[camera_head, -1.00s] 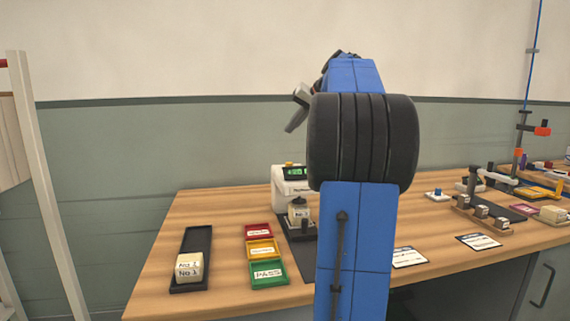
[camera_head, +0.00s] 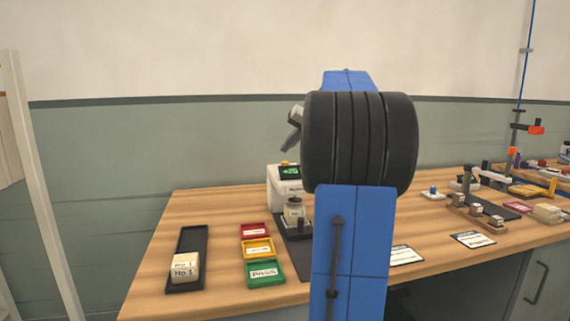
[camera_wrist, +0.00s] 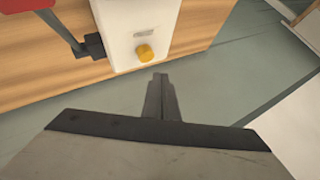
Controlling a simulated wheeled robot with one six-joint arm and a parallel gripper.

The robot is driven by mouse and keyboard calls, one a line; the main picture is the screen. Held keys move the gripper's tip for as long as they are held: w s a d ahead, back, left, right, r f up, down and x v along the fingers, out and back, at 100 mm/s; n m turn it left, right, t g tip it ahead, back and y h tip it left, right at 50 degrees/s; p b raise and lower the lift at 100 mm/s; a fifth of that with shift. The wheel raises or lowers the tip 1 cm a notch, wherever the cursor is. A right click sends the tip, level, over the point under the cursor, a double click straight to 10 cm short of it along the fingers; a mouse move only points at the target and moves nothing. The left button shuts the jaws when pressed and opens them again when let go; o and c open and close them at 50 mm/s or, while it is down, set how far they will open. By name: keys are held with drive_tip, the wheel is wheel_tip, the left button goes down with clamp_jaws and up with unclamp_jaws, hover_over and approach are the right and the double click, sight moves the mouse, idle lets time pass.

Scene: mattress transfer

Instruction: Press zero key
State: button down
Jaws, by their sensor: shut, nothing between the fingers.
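A white weighing device (camera_head: 286,182) stands at the back of the wooden table in the head view, with a lit green display (camera_head: 290,171). A small yellow button (camera_head: 284,163) sits at its top; it is larger in the wrist view (camera_wrist: 145,53), on the device's white body (camera_wrist: 128,22). No zero label can be read on it. In the wrist view my gripper's fingers (camera_wrist: 161,78) are together and empty. Their tips appear just below and right of the yellow button, apart from it in the picture. A block with a knob (camera_head: 295,212) stands before the display.
Red (camera_head: 255,230), yellow (camera_head: 257,248) and green (camera_head: 264,273) trays lie left of the device. A black tray (camera_head: 193,240) holds a labelled block (camera_head: 185,267). My blue arm hides the table's middle. Cards, blocks and tools stand at the right.

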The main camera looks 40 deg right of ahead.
drive_tip(key=shift+f, duration=0.9)
drive_tip(key=shift+f, duration=0.1)
idle(1.4)
drive_tip(key=shift+f, duration=0.25)
drive_tip(key=shift+f, duration=0.9)
idle(1.2)
drive_tip(key=shift+r, duration=1.3)
drive_tip(key=shift+r, duration=2.5)
